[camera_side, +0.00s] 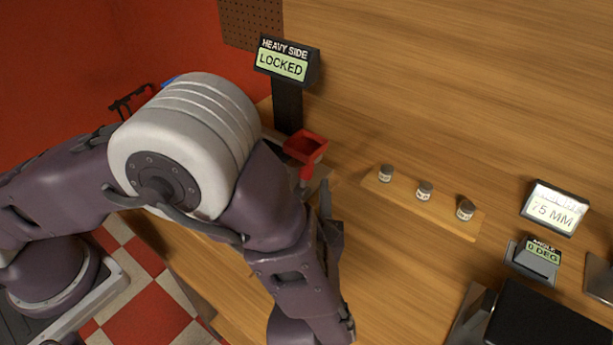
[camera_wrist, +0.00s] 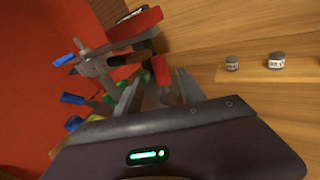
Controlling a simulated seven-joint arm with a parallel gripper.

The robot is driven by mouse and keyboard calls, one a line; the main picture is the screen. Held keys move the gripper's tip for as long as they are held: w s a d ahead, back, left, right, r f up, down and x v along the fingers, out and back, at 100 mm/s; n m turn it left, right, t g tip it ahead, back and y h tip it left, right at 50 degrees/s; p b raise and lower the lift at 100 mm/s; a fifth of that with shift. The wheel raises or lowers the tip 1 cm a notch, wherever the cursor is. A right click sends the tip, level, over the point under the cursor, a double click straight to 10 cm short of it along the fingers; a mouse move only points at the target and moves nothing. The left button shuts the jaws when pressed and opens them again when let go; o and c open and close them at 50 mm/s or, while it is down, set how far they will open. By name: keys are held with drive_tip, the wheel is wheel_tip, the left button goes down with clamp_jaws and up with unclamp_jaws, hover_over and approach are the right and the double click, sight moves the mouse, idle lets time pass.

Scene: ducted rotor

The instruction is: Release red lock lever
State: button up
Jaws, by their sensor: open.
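A small red lever (camera_wrist: 160,69) shows in the wrist view, just beyond the fingertips and roughly between them. In the side view a short red piece (camera_side: 306,173) stands below a red open-topped box (camera_side: 305,146); it looks like the same lever. My gripper (camera_wrist: 159,86) is open, with its two grey fingers spread either side of the line to the lever and no clear contact. In the side view my arm hides most of the gripper. The rotor (camera_wrist: 95,62), with blue and green parts, is at the left of the wrist view. A sign (camera_side: 283,61) reads "HEAVY SIDE LOCKED".
A wooden strip (camera_side: 420,203) with three small labelled weights lies right of the lever. Farther right are a "75 MM" display (camera_side: 554,209), a "0 DEG" angle gauge (camera_side: 540,255) and a black box (camera_side: 545,325). The wooden top between is clear.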

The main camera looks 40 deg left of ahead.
sight(307, 166)
drive_tip(key=shift+t, duration=0.5)
drive_tip(key=x, duration=0.6)
drive_tip(key=shift+a+f, duration=0.1)
drive_tip(key=shift+f, duration=0.05)
clamp_jaws()
idle(0.8)
